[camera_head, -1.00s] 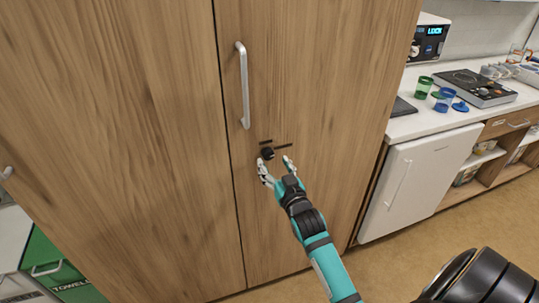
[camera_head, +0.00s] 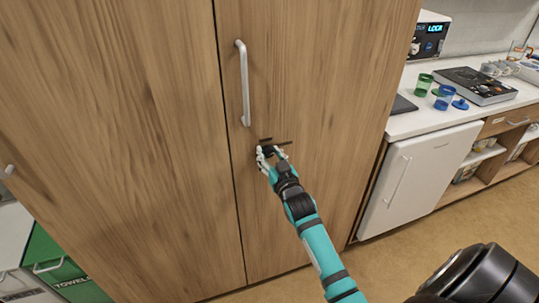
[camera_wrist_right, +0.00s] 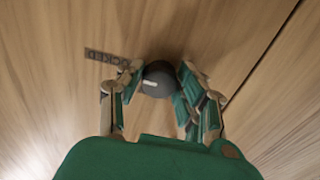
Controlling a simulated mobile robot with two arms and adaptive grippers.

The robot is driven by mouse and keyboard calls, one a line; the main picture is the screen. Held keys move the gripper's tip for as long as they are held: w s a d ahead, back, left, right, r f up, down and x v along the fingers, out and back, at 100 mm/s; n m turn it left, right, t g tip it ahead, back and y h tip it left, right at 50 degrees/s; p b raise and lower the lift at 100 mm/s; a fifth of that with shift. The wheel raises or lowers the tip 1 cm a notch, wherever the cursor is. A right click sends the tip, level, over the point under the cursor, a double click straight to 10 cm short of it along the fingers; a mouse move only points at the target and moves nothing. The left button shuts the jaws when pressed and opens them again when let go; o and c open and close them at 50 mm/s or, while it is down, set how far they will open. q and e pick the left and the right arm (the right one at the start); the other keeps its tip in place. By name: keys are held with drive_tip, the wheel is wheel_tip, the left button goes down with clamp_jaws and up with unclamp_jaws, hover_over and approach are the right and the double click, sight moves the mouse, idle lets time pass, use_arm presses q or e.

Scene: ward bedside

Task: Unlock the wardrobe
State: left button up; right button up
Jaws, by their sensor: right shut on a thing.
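The wardrobe (camera_head: 310,90) has tall wooden doors, with a grey vertical handle (camera_head: 244,84) on its right door. Below the handle is a dark round lock knob (camera_head: 267,148), mostly hidden by my right gripper (camera_head: 271,153). In the right wrist view the knob (camera_wrist_right: 157,78) shows a pale mark and sits between the fingers of my right gripper (camera_wrist_right: 156,84), which is shut on it. A small label (camera_wrist_right: 105,57) left of the knob ends in "OCKED"; its start is hard to read. My left gripper is not in view.
To the right stand a white fridge (camera_head: 416,180) and a counter (camera_head: 432,120) with a green cup (camera_head: 424,85), a blue cup (camera_head: 445,97) and a hob (camera_head: 478,85). A green towel bin (camera_head: 60,270) is at lower left.

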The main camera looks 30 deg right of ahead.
drive_tip(key=shift+c, duration=0.9)
drive_tip(key=shift+n, duration=0.4)
drive_tip(key=n+p, duration=0.1)
drive_tip(key=n, duration=0.1)
drive_tip(key=shift+n, duration=0.4)
drive_tip(key=n, duration=0.4)
drive_tip(key=shift+p, duration=0.4)
drive_tip(key=n, duration=0.5)
drive_tip(key=shift+d+n, duration=0.1)
drive_tip(key=shift+n, duration=2.6)
